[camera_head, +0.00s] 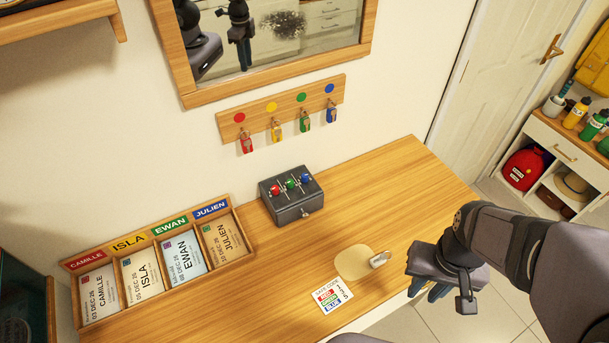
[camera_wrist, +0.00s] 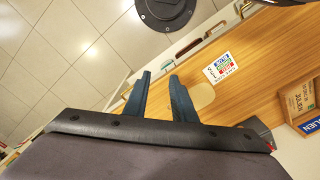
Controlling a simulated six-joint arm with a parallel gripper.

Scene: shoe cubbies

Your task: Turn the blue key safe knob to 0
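The dark grey key safe (camera_head: 291,208) stands on the wooden desk in the head view. Its top has a red knob (camera_head: 275,190), a green knob (camera_head: 290,184) and a blue knob (camera_head: 304,177), each by a slot with marks too small to read. The blue knob is the rightmost. My gripper (camera_head: 427,291) is right of and nearer than the safe, past the desk's front edge, well apart from it. In the wrist view my gripper (camera_wrist: 160,75) has its two blue fingers apart with nothing between them.
A safe code card (camera_head: 332,295) and a beige pad (camera_head: 354,263) with a small metallic item lie on the desk (camera_head: 390,190). A name-card rack (camera_head: 160,262) stands left. Coloured keys hang on a wall rack (camera_head: 285,108). Desk right of the safe is clear.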

